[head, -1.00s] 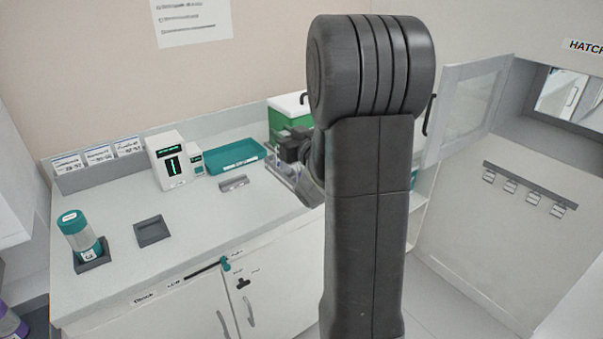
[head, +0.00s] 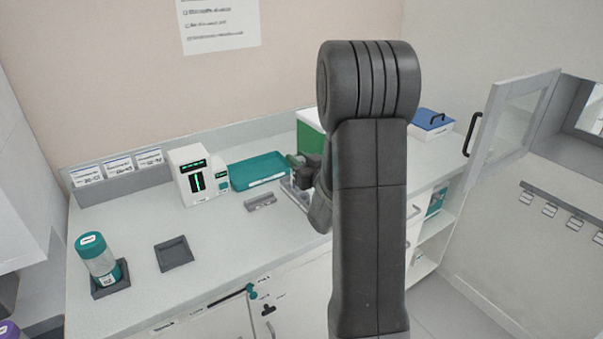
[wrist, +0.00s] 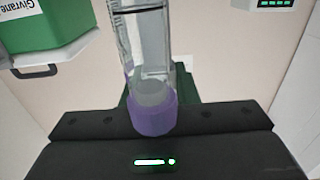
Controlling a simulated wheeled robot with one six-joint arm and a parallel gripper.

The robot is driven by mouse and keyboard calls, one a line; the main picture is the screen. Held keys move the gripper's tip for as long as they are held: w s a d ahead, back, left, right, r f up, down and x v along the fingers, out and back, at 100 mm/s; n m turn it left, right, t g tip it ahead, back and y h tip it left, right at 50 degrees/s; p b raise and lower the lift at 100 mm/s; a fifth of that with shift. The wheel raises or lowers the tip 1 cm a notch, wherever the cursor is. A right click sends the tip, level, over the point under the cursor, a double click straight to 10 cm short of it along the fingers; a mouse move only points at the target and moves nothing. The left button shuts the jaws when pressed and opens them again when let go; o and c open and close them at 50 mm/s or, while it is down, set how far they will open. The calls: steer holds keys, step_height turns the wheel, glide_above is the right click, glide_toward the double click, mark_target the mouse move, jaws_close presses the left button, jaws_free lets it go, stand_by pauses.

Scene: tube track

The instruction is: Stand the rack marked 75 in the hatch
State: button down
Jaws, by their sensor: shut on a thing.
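My gripper (head: 301,172) is mostly hidden behind my arm in the head view, over the counter near the teal tray. In the wrist view it is shut on a clear, tube-like thing with a purple cap (wrist: 153,112). A pale, clear part of it (head: 292,193) shows below the gripper in the head view. I cannot read a 75 on it, nor tell whether it touches the counter. The hatch (head: 592,118) is at the right edge, partly cut off. Its glass door (head: 517,115) stands open.
The counter holds a teal-capped jar (head: 101,262) in a holder, an empty dark square holder (head: 174,253), a white device (head: 198,182), a teal tray (head: 257,171), a grey block (head: 260,201) and a blue-lidded box (head: 431,123). A green box (wrist: 45,25) stands nearby. A hook rail (head: 565,205) hangs below the hatch.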

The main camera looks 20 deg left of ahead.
glide_above(299, 191)
steer(key=shift+w+f, duration=0.2)
steer(key=shift+f, duration=1.85)
steer(key=shift+f, duration=0.15)
steer(key=c, duration=1.1)
jaws_free()
